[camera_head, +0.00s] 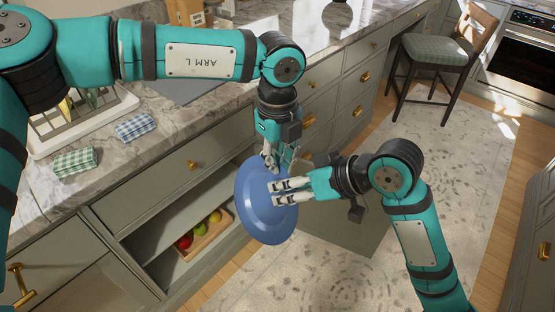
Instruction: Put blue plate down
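The blue plate (258,218) is held in the air, tilted up on edge, in front of the open cabinet shelf. My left gripper (271,160) comes down from above and is shut on the plate's upper rim; its fingertips are partly hidden there. My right gripper (278,192) comes in from the right. Its two fingers lie in front of the plate's face with a gap between them, and blue shows in the gap. I cannot tell whether they touch the plate.
A marble counter (165,160) holds a dish rack (75,125) and two folded checkered cloths, green (75,162) and blue (135,126). A fruit tray (205,233) sits in the open cabinet below.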

